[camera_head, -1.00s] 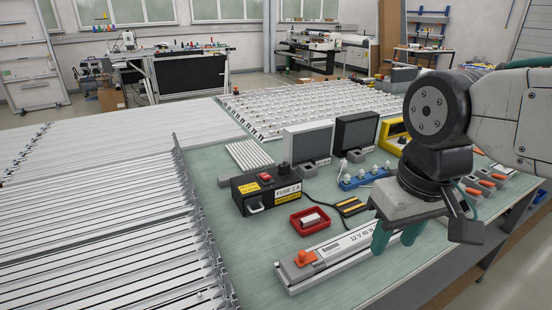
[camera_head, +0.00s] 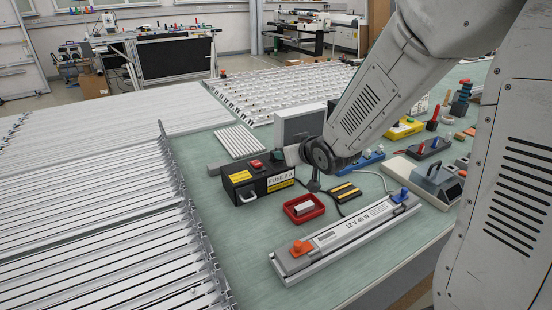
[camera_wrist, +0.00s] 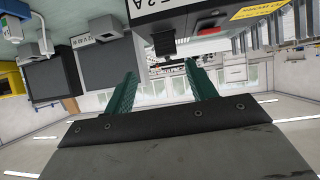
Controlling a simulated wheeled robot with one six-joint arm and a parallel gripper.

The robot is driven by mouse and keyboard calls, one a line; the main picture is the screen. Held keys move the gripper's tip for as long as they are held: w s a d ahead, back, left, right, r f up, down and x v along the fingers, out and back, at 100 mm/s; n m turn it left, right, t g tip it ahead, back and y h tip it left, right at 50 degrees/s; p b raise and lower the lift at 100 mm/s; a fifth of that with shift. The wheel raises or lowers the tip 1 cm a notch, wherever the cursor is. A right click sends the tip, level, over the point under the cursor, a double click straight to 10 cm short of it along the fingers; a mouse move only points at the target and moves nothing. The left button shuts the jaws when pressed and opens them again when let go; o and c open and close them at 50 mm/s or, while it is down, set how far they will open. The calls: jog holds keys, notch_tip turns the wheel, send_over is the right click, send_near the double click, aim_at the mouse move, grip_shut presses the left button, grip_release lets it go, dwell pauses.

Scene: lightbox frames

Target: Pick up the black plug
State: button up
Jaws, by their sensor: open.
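The black fuse box (camera_head: 258,180) stands on the green table with a red switch on top. In the wrist view, which is upside down, the box (camera_wrist: 185,15) is at the top. A small black block (camera_wrist: 162,46) juts from it and looks like the black plug; its far end is hard to make out. My gripper (camera_wrist: 162,78) is open, with its two teal fingers apart and nothing between them. The black block lies above the gap in the picture, apart from the fingers. In the head view my gripper (camera_head: 290,155) is beside the box's right end, largely hidden by my wrist.
A red tray (camera_head: 303,216) and a yellow-striped black block (camera_head: 345,192) with a cable are in front of the box. A long 12 V 40 W lamp bar (camera_head: 345,240) lies nearer. Metal profiles (camera_head: 90,235) fill the left.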

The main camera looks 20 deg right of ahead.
aim_at(274, 151)
jog(key=shift+w+a+f+t+y, duration=0.3)
jog(key=shift+w+f, duration=0.05)
jog(key=shift+w, duration=0.2)
jog(key=shift+w+a+f+t+y, duration=0.3)
jog(key=shift+w+f, duration=0.05)
jog(key=shift+w, duration=0.2)
jog(key=x, duration=0.7)
jog(key=shift+w+f, duration=0.25)
jog(key=shift+w, duration=0.05)
jog(key=shift+c, duration=0.3)
jog(key=c, duration=1)
